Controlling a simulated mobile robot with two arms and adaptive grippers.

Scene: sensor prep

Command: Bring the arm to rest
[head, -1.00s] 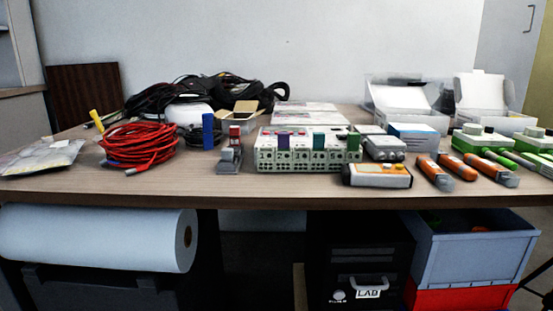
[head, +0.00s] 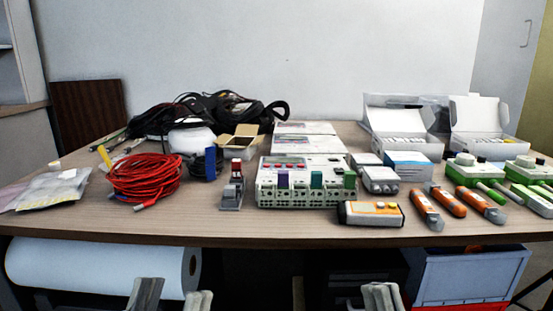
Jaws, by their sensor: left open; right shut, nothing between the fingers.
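My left gripper (head: 173,293) is at the bottom edge of the head view, left of the middle. Its two fingertips are apart, with nothing seen between them. My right gripper (head: 381,295) is at the bottom edge, right of the middle, with its fingertips together and empty. Both are in front of the table (head: 270,229), lower in the picture than its front edge and apart from everything on it. Only the fingertips show; the rest of both arms is out of view.
On the table are a red cable coil (head: 145,178), a white terminal module (head: 306,181), an orange-and-grey meter (head: 370,213), orange-handled tools (head: 426,209) and open white boxes (head: 484,125). Below are a white roll (head: 100,268) and a grey crate (head: 468,277). The front tabletop strip is mostly clear.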

